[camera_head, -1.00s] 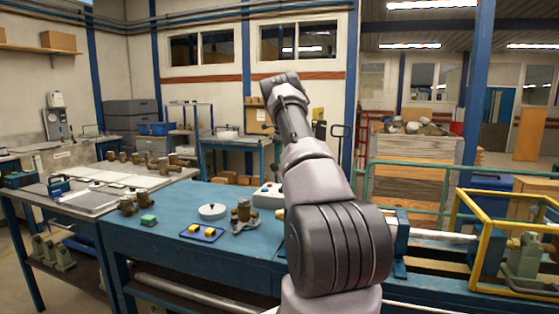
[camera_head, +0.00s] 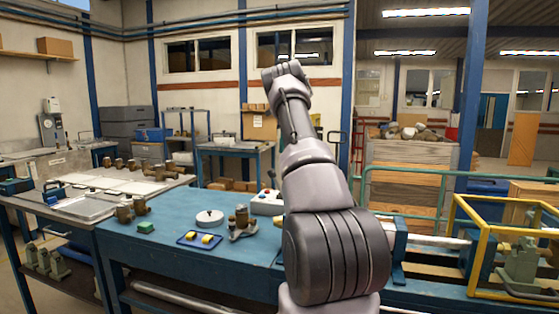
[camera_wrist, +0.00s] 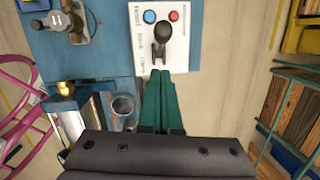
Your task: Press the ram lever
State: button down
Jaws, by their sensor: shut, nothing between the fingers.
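The ram lever (camera_wrist: 162,32) is a black knob on a short stem, standing on a white control box (camera_wrist: 158,50) with a blue and a red button. My gripper (camera_wrist: 165,74) has green fingers, which are closed together with nothing between them. In the wrist view the fingertips lie over the box's near edge, just below the lever knob in the picture. A small gap shows between tips and knob; I cannot tell their height difference. In the head view the control box (camera_head: 264,205) sits on the blue bench, partly behind my arm, and my gripper is not visible.
A yellow frame (camera_head: 468,240) stands at right. A metal cup (camera_wrist: 123,104) is left of my fingers.

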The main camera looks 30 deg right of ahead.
jog(key=shift+s+r, duration=0.15)
jog(key=shift+r, duration=0.7)
jog(key=shift+s+r, duration=0.15)
jog(key=shift+r, duration=0.7)
jog(key=s+a+r+n+t, duration=0.2)
jog(key=s+a+r+n, duration=0.5)
jog(key=a+r, duration=0.45)
jog(key=s+a+r+n+t+y, duration=0.1)
jog(key=s+a+r+n, duration=0.15)
jog(key=s+a, duration=0.35)
jog(key=s+a+r+n, duration=0.2)
jog(key=s+a+n, duration=0.1)
jog(key=s+a, duration=0.3)
jog(key=s+a+f+n, duration=0.2)
jog(key=s+a+n, duration=0.2)
jog(key=s, duration=0.4)
jog(key=s+a+f+n+t, duration=0.1)
jog(key=s+a+f+n, duration=0.2)
jog(key=s+a, duration=0.3)
jog(key=s+a+f+n+t, duration=0.1)
jog(key=s+a+f+n, duration=0.2)
jog(key=s, duration=0.7)
jog(key=a+n, duration=0.2)
jog(key=shift+s+f+n+y, duration=0.15)
jog(key=shift+s+n+y, duration=0.1)
jog(key=shift+n+y, duration=0.15)
